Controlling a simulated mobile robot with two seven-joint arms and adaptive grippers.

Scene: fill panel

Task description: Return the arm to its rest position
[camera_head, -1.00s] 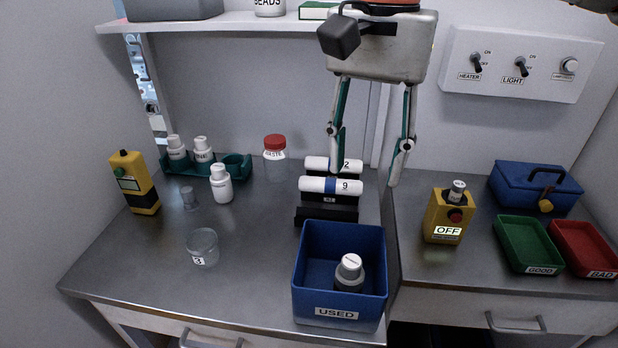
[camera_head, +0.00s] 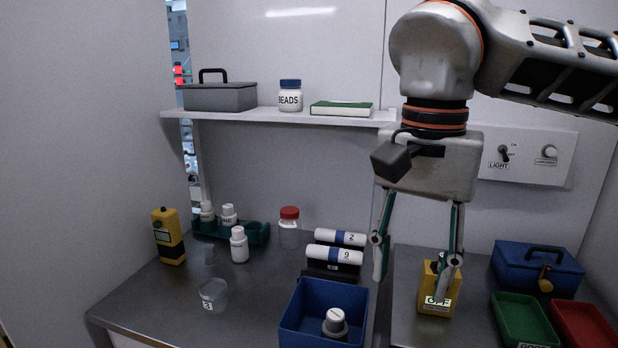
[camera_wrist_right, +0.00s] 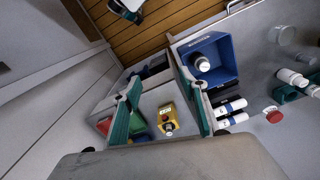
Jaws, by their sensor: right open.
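My right gripper (camera_head: 415,285) hangs fingers-down from the arm that comes in from the upper right in the head view. Its two fingers are spread wide and hold nothing. In the head view one finger overlaps the yellow OFF box (camera_head: 432,303). In the right wrist view the gripper (camera_wrist_right: 163,118) is open, with the yellow box (camera_wrist_right: 168,115) showing between the fingers, farther off. A blue USED bin (camera_head: 290,322) holds a white-capped bottle (camera_head: 335,322). My left gripper is not in view.
A shelf (camera_head: 240,115) carries a grey case (camera_head: 220,97), a BEADS jar (camera_head: 290,97) and a green book (camera_head: 341,108). A rack with two labelled rolls (camera_head: 335,255) stands behind the bin. Green (camera_head: 524,322) and red (camera_head: 584,325) trays and a blue toolbox (camera_head: 538,266) stand right.

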